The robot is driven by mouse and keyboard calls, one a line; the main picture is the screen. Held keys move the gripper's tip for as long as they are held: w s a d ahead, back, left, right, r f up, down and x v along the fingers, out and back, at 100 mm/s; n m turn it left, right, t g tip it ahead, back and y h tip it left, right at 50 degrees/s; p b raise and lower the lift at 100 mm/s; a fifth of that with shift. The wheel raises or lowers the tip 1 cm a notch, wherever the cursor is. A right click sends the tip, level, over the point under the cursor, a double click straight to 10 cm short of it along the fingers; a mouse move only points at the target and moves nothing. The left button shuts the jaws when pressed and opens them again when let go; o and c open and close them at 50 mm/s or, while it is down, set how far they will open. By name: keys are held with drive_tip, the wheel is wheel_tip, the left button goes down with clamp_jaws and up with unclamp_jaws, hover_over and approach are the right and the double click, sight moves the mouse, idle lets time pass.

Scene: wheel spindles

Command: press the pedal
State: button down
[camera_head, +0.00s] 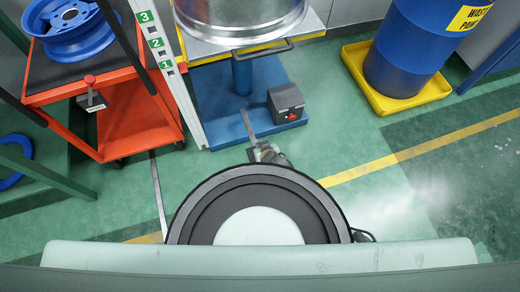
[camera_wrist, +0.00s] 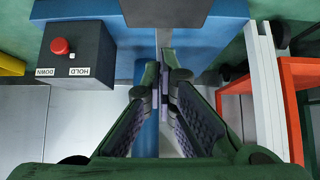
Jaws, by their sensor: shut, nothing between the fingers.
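A narrow grey bar (camera_head: 248,124), apparently the pedal's arm, sticks out from the blue base (camera_head: 212,103) of a lift stand. In the wrist view the bar (camera_wrist: 163,38) runs up to a dark grey plate (camera_wrist: 165,12), apparently the pedal plate, cut by the top edge.
A control box (camera_head: 287,104) with a red button stands on the base, right of the bar; the wrist view shows it at left (camera_wrist: 80,55). A white numbered post (camera_head: 180,90) and a red cart (camera_head: 130,125) stand left. A blue drum on a yellow tray (camera_head: 395,100) stands right.

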drive_tip(key=shift+w+f, duration=0.1)
drive_tip(key=shift+f, duration=2)
